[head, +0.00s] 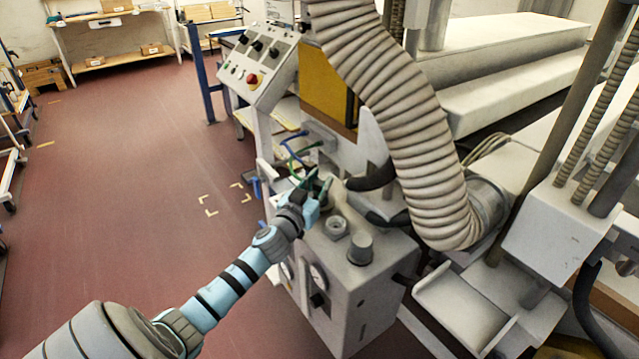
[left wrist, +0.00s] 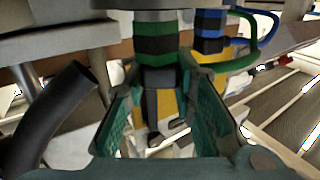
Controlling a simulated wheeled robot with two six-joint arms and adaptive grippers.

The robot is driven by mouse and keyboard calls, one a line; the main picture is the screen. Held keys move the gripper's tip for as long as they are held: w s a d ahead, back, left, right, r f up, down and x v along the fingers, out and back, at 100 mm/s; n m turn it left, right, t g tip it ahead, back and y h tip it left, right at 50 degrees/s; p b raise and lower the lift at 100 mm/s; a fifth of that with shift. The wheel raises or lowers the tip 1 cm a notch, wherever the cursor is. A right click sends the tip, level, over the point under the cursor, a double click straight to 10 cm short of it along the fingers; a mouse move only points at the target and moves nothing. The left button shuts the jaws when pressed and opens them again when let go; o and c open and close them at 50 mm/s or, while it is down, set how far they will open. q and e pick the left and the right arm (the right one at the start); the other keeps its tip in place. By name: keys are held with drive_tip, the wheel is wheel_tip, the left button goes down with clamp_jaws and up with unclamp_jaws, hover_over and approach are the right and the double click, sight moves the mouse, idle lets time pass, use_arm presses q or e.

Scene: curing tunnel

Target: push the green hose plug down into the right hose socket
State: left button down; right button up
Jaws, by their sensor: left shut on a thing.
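The green hose plug (left wrist: 158,45), dark with green bands, stands between the two teal fingers of my left gripper (left wrist: 160,110) in the left wrist view. A green hose (left wrist: 240,62) loops off it to the right. In the head view my left gripper (head: 318,188) is over the top of the grey control box (head: 340,280), shut on the plug, which it mostly hides. An open round socket (head: 336,226) shows on the box top, nearer than the gripper. I cannot tell how deep the plug sits or which socket is under it. My right gripper is not in view.
A blue-banded plug (left wrist: 210,28) with a blue hose is close beside the green one. A large ribbed duct (head: 415,145) hangs to the right. The red floor at left (head: 120,190) is clear.

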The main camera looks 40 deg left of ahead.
use_arm(q)
drive_tip(key=shift+f, duration=0.2)
idle(1.0)
drive_tip(key=c, duration=1.3)
unclamp_jaws()
drive_tip(key=shift+s, duration=0.15)
drive_tip(key=v, duration=1.2)
drive_tip(key=shift+d, duration=0.1)
